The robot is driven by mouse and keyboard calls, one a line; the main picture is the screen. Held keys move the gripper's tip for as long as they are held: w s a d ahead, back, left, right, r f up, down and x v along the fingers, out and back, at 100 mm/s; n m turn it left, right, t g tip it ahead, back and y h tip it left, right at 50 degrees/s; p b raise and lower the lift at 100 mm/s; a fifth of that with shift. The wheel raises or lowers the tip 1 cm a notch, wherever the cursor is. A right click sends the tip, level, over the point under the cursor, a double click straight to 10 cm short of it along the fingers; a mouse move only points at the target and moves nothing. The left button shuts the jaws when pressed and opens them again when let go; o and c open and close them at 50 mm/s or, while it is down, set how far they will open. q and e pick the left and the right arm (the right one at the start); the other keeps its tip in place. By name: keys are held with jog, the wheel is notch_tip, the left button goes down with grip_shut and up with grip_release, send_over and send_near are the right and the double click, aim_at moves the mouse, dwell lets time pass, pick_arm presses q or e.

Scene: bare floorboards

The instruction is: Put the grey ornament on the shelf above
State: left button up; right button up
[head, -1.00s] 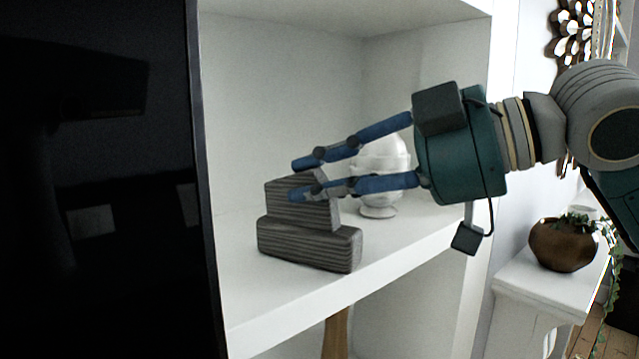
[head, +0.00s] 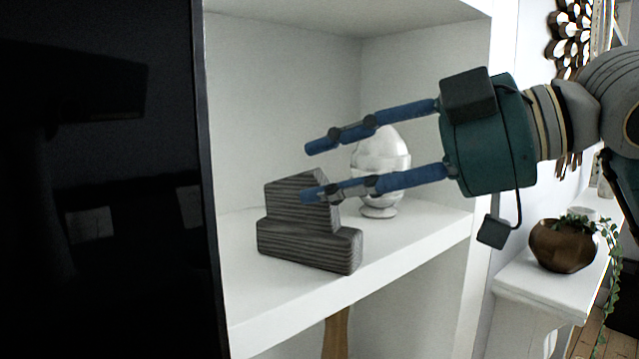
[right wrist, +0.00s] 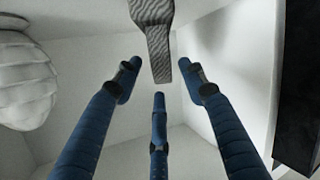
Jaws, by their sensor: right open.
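The grey ornament (head: 308,245) is a stepped block with dark stripes, standing on the white shelf board (head: 270,300) in the head view. My right gripper (head: 306,172) reaches in from the right with its blue fingers spread. In the head view, one finger crosses in front of the ornament's upper part and another is above its top; contact cannot be told. In the right wrist view the grey ornament (right wrist: 157,40) shows at the top centre, beyond the open fingers (right wrist: 158,95). The upper shelf (head: 350,8) shows at the top edge. My left gripper is not visible.
A white egg-shaped ornament (head: 380,165) stands behind the gripper on the same board. A dark screen (head: 100,200) fills the left side. A brown pot with a plant (head: 562,245) stands on a white ledge (head: 540,290) at right.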

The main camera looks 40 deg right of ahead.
jog(key=b+v, duration=0.2)
jog(key=v, duration=0.8)
